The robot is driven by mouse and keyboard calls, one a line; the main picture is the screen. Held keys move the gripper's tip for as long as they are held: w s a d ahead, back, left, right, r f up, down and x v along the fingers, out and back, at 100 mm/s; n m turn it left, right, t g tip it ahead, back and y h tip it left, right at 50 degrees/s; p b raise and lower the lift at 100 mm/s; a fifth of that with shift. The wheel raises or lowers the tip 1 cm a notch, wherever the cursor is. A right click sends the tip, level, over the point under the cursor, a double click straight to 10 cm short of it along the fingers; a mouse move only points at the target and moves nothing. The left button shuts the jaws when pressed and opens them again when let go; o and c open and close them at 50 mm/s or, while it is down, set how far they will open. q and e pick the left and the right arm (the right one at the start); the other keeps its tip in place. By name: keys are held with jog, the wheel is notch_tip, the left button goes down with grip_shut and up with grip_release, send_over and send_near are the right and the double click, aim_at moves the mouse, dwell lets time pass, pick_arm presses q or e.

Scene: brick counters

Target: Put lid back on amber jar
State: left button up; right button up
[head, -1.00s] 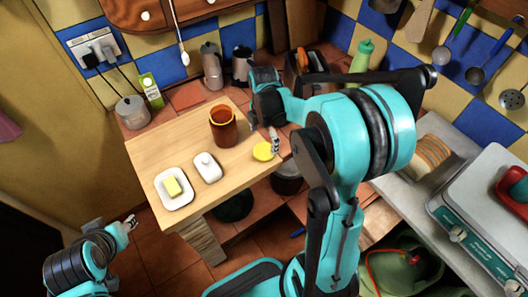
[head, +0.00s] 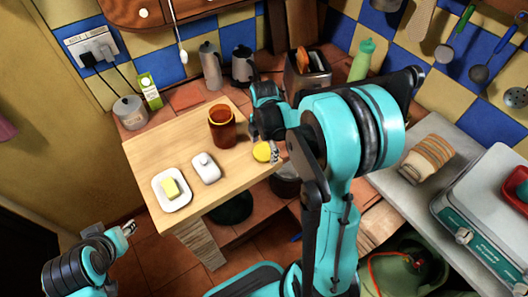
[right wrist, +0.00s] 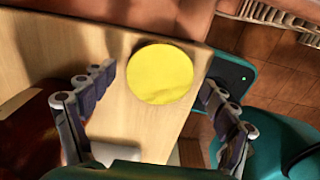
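The amber jar (head: 222,130) stands upright and open on the wooden counter top (head: 160,150). The round yellow lid (head: 262,152) lies flat near the counter's right edge, to the right of the jar. In the right wrist view the lid (right wrist: 160,74) shows whole, between and beyond the fingertips. My right gripper (right wrist: 160,85) is open, its two fingers spread to either side of the lid without touching it. Part of the dark amber jar (right wrist: 32,135) shows behind the left finger. My left gripper (head: 128,228) is low at the left, away from the counter; its opening is too small to judge.
A kettle (head: 243,65), a moka pot (head: 211,66) and a toaster (head: 308,75) stand behind. The counter between jar and white dish is clear.

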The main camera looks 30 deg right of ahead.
aim_at(267, 152)
jog(key=c, duration=0.5)
jog(key=shift+c, duration=0.2)
jog(key=shift+r+p, duration=0.3)
jog(key=shift+r, duration=0.25)
jog(key=r, duration=0.1)
jog(key=r+p, duration=0.2)
jog(key=r, duration=0.1)
jog(key=shift+s+d, duration=0.35)
jog(key=shift+s, duration=0.05)
jog(key=s+d+r+p, duration=0.3)
jog(key=s+d+r, duration=0.3)
jog(key=s, duration=0.2)
jog(key=shift+s+d, duration=0.15)
jog(key=shift+s, duration=0.05)
jog(key=shift+f, duration=0.1)
